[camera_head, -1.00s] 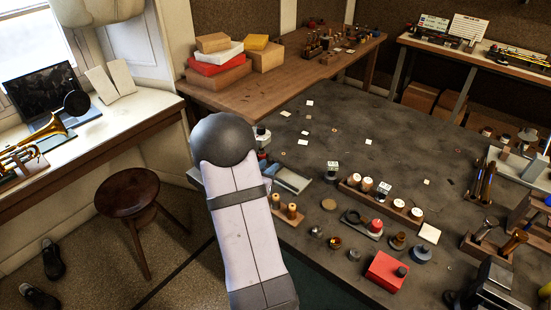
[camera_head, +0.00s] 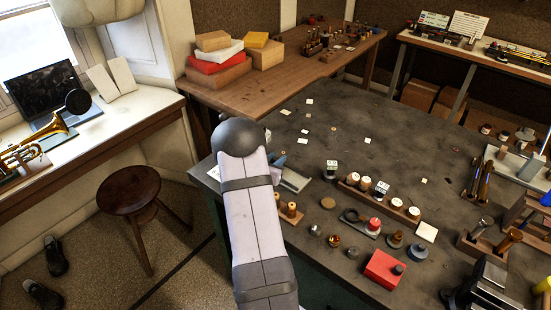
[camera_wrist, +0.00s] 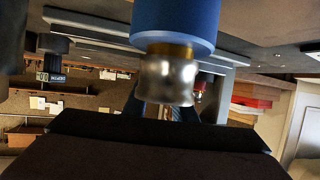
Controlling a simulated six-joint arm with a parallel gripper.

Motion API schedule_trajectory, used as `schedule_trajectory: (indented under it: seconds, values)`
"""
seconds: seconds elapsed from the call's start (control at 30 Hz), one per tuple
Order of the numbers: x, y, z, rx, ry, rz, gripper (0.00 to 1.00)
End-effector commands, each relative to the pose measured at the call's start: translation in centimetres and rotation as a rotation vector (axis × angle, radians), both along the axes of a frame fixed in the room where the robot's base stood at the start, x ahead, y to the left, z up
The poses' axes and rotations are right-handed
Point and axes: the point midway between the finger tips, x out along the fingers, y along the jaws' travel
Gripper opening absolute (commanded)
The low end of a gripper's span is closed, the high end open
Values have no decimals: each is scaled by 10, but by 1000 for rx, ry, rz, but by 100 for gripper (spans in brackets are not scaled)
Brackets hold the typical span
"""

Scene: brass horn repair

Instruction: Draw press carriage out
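In the wrist view a blue cylinder (camera_wrist: 176,18) with a brass collar and a rounded silver metal end (camera_wrist: 168,80) fills the top middle, very close to the camera. My gripper (camera_wrist: 160,110) shows as dark finger shapes just beyond and below the silver end. I cannot tell whether they touch anything. In the head view my arm covers the gripper. A grey rail-like piece (camera_head: 296,182), possibly part of the press, juts out right of my arm at the bench's left edge. I cannot make out the press carriage for certain.
The dark bench (camera_head: 360,130) holds a wooden rack of white-topped pieces (camera_head: 363,183), a red box (camera_head: 384,268) and small metal parts to the right. Cork-coloured pieces (camera_head: 290,212) stand close beside my arm. A stool (camera_head: 130,190) stands left.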

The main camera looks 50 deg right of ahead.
Motion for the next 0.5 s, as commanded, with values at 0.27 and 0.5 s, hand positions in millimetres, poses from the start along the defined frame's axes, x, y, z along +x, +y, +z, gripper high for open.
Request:
schedule_trajectory:
  seconds: [0.27,0.5]
  values:
    - [0,0,-1,1,0,0,15]
    - [-1,0,-1,1,0,0,0]
